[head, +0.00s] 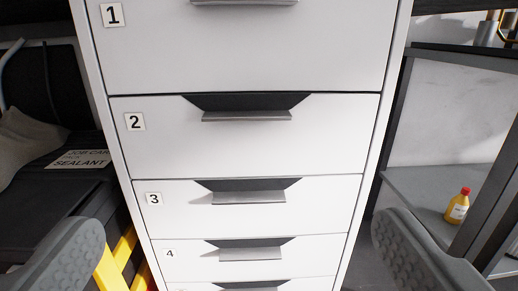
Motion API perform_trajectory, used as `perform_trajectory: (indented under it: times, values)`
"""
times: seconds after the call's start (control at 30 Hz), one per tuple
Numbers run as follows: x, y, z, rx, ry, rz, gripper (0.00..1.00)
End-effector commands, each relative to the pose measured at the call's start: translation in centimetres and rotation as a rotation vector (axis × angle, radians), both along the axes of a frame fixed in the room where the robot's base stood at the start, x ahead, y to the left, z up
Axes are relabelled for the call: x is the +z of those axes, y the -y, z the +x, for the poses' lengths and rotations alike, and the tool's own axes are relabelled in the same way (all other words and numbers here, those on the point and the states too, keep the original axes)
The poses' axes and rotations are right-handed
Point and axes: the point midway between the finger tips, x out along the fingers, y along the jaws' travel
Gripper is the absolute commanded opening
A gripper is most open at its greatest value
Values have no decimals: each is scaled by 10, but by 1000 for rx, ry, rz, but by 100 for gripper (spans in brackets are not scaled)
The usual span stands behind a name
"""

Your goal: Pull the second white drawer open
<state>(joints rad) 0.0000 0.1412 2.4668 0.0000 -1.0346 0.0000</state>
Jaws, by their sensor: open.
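A white drawer cabinet (398,60) fills the middle of the head view. Its second drawer (330,145), labelled 2, is shut flush with the front. The drawer's grey handle (247,116) sits under a dark recess at its top edge. The first drawer (240,55) is above it, and drawers 3 (320,205) and 4 (320,260) are below, all looking shut. My gripper (240,250) is open, with one grey padded finger at each lower corner of the view. Nothing is between the fingers but the view of the cabinet, and neither finger touches handle 2.
At right, a yellow bottle with a red cap (457,206) stands on a grey shelf (415,190). The space before the drawer fronts looks clear.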

Motion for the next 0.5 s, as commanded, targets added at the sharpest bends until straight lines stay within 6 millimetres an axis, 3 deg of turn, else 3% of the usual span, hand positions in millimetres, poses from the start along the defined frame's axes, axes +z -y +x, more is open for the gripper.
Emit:
perform_trajectory:
  times: [0.1,0.27,0.5]
  values:
    - [-12,0,3,0,0,0,100]
    - [-15,0,8,0,4,0,100]
    - [-16,0,39,0,2,0,100]
